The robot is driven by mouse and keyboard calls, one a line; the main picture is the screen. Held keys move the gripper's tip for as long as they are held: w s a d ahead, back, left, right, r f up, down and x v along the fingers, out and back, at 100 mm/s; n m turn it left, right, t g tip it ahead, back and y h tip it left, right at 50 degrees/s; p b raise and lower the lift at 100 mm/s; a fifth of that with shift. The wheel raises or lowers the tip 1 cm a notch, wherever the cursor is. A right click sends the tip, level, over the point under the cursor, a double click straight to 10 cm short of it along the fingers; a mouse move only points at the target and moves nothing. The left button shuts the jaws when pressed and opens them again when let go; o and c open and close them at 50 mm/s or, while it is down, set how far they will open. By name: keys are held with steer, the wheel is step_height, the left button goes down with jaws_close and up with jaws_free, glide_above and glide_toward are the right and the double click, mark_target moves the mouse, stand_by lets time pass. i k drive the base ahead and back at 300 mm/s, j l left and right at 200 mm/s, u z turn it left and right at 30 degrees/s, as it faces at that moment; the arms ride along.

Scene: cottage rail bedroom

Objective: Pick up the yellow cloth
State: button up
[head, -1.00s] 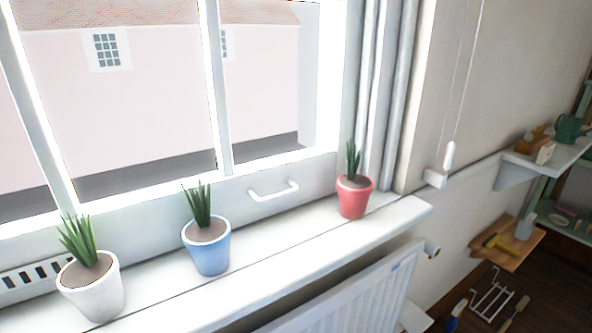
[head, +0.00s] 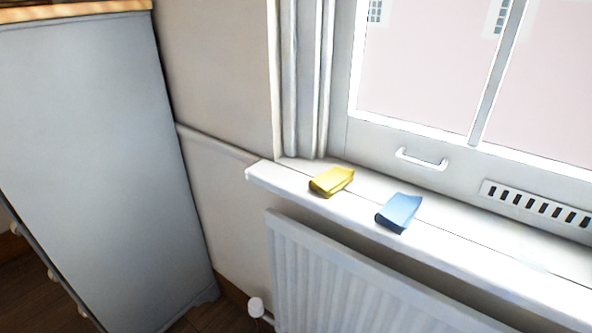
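The yellow cloth (head: 331,181) lies folded on the white windowsill (head: 470,251), near the sill's left end. A folded blue cloth (head: 399,212) lies to its right on the same sill, a small gap apart. Nothing covers the yellow cloth. My gripper is not in the head view, so its state is hidden.
A white radiator (head: 335,283) hangs below the sill. A tall grey cabinet (head: 95,150) stands at the left. The window handle (head: 421,159) and a slotted vent (head: 535,207) are behind the sill. The sill's right part is clear.

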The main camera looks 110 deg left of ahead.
mark_target(327, 184)
steer(key=k+u, duration=0.15)
steer(key=u, duration=0.3)
steer(key=k+u, duration=0.1)
steer(key=u, duration=0.3)
steer(key=k+j+u, duration=0.1)
steer(key=u, duration=0.35)
steer(key=i+l+u, duration=0.1)
steer(key=u, duration=1.7)
steer(key=l+u, duration=0.1)
steer(key=l, duration=0.25)
steer(key=k+l+u, duration=0.1)
steer(key=l, duration=0.25)
steer(key=k+l+u, duration=0.1)
steer(key=l, duration=0.25)
